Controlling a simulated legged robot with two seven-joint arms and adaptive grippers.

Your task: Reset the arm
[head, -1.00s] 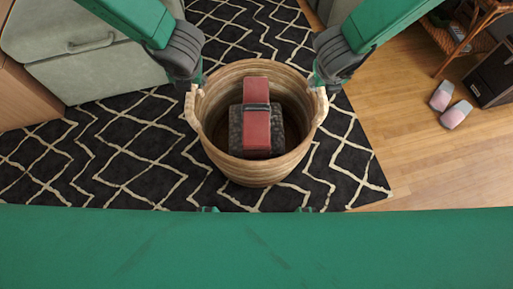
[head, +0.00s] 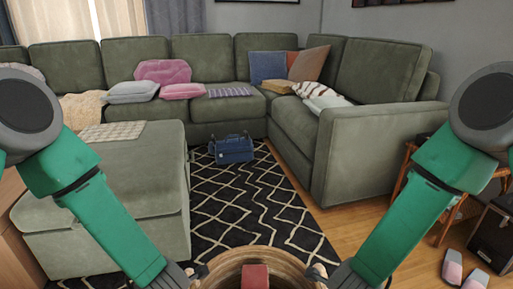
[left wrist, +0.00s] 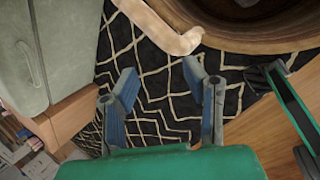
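My left gripper (left wrist: 160,82) is open and empty in the left wrist view, its blue-lined fingers apart. The pale handle of a round woven basket (left wrist: 270,46) lies just beyond the fingertips, not between them. In the head view the basket's rim (head: 225,257) shows at the bottom edge, with a red item (head: 255,277) inside; the rest is cut off. My green left arm (head: 108,225) and right arm (head: 412,220) come down on either side of it. My right gripper (head: 343,277) is beside the right handle, and its fingers are not clear.
A green sectional (head: 375,150) with cushions fills the back and right. An ottoman (head: 115,190) stands at the left. A blue bag (head: 232,149) sits on the patterned rug (head: 240,205). Slippers (head: 463,270) and a black speaker box (head: 497,236) are at the right.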

